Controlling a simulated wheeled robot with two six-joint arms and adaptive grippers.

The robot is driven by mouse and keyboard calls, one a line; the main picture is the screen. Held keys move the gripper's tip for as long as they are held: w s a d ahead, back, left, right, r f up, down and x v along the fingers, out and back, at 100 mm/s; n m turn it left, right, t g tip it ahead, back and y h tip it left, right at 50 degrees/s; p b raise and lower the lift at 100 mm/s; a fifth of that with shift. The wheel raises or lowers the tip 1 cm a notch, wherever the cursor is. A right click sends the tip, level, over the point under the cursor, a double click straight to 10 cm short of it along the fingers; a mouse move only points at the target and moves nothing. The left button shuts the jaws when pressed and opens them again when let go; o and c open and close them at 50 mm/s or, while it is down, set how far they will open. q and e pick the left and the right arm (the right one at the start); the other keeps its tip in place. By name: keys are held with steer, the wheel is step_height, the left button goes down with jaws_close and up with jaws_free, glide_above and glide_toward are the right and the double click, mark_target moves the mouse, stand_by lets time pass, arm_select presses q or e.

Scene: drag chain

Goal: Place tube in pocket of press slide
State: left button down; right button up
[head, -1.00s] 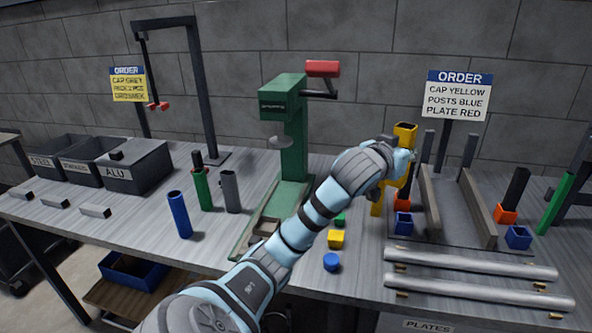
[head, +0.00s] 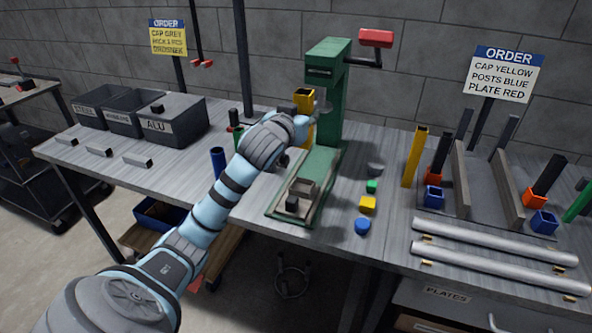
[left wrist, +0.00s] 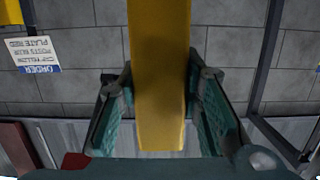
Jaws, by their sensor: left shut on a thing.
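My left gripper (head: 298,128) is shut on a yellow tube (head: 304,100), in front of the green press (head: 334,95). In the left wrist view the yellow tube (left wrist: 160,75) runs between both finger pads. The gripper's fingers are mostly hidden behind the wrist in the head view. The press slide lies low on the green base (head: 321,165), with a grey box-like pocket (head: 305,186) at its near end, below and apart from the tube. A dark block (head: 292,203) sits at the pocket's front. A second yellow tube (head: 415,156) stands upright to the right.
A grey cap (head: 375,169), green block (head: 372,186), yellow block (head: 367,205) and blue piece (head: 362,226) lie right of the press. A blue tube (head: 218,161) stands near my arm. Dark bins (head: 172,125) are at the left. The red press handle (head: 376,38) juts right.

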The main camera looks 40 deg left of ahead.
arm_select(q)
step_height(320, 180, down, 15)
steer(key=b, duration=0.4)
steer(key=shift+f, duration=0.1)
arm_select(e)
step_height(320, 180, down, 5)
steer(key=shift+f, duration=0.1)
arm_select(q)
steer(key=shift+f, duration=0.15)
steer(key=c, duration=1.1)
jaws_free()
steer(key=shift+r, duration=0.2)
steer(key=p+v, duration=0.2)
steer(key=v, duration=1)
steer(key=shift+p, duration=0.3)
arm_select(e)
step_height(320, 180, up, 3)
steer(key=shift+f, duration=0.15)
